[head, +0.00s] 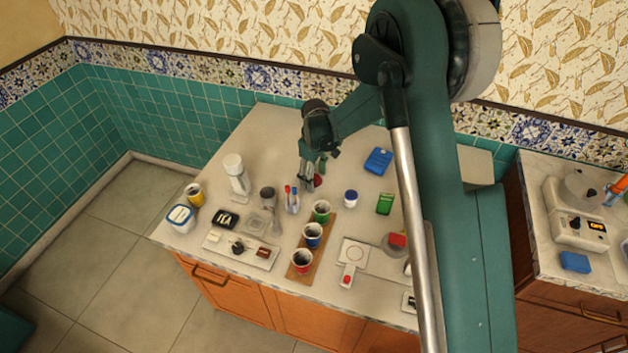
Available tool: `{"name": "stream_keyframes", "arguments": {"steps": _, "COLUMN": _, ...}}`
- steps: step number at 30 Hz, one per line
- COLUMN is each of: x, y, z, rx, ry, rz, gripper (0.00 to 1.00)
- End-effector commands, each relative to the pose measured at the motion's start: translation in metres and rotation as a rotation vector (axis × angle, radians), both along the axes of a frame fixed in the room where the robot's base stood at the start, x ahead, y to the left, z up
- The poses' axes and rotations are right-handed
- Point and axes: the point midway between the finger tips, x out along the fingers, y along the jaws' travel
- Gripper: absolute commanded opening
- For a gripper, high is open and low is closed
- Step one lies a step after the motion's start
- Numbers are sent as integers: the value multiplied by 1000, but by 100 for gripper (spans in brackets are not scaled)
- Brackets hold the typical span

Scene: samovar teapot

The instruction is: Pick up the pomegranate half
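A small dark red rounded thing (318,181), which looks like the pomegranate half, is on the counter in the head view, partly hidden behind my gripper. My gripper (308,186) points down right at it, with its fingers just left of and in front of the red thing. The fingers are too small to tell whether they are open or shut, or whether they touch it.
The counter (270,120) is clear at the back left. Red and blue pens (292,199) stand close in front of my gripper. A wooden board (317,246) holds three cups. A white jar (350,198), a blue box (378,161) and a green box (384,204) stand to the right.

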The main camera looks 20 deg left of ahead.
Motion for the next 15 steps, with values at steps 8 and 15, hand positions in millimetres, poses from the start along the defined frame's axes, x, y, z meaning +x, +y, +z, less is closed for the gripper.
{"name": "stream_keyframes", "arguments": {"steps": 8, "x": 0, "y": 0, "z": 0, "rx": 0, "ry": 0, "rz": 0, "gripper": 55}}
{"name": "stream_keyframes", "arguments": {"steps": 15, "x": 0, "y": 0, "z": 0, "rx": 0, "ry": 0, "rz": 0, "gripper": 38}}
